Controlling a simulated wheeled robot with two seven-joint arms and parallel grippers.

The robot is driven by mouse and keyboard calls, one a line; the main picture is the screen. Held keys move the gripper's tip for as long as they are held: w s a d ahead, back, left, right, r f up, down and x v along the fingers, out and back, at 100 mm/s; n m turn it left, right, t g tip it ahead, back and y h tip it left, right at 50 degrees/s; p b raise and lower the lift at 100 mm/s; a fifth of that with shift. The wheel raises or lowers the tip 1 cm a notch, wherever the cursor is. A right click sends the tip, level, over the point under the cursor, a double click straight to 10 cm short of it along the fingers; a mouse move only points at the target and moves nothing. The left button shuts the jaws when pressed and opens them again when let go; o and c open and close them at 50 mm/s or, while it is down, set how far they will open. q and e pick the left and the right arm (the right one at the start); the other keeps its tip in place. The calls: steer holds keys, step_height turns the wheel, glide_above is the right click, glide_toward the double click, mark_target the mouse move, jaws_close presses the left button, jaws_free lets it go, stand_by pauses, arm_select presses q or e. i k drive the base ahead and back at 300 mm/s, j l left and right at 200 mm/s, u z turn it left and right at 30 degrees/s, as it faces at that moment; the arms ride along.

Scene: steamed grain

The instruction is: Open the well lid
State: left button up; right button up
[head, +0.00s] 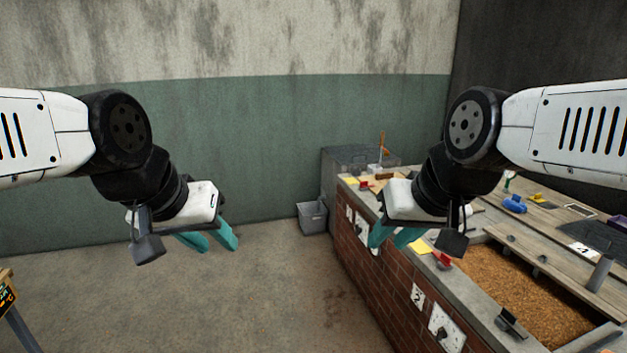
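A brick-walled counter stands at the right, with wooden boards (557,224) covering part of its top. A narrow wooden plank (553,268) with small dark fittings lies at the edge of an open pit of brown grain (520,295). I cannot tell which of these boards is the well lid. My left gripper (211,246) is open and empty above the bare floor, well left of the counter. My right gripper (391,246) is open and empty in front of the counter's near brick side, left of the pit. It hides part of the counter top.
A grey bin (312,216) stands on the floor by the green wall. A blue item (514,204), a yellow item (419,248) and a red item (442,258) lie on the counter. Floor between the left gripper and counter is clear.

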mark_target(347, 154)
steer(key=i, duration=2.15)
steer(key=i+z, duration=0.1)
steer(key=i, duration=0.5)
steer(key=i+j, duration=0.15)
steer(key=i, duration=0.5)
steer(key=i+z, duration=0.15)
steer(key=i, duration=0.45)
steer(key=i+j+z, duration=0.2)
steer(key=i+z, duration=0.2)
steer(key=i+j+z, duration=0.35)
steer(key=i, duration=0.15)
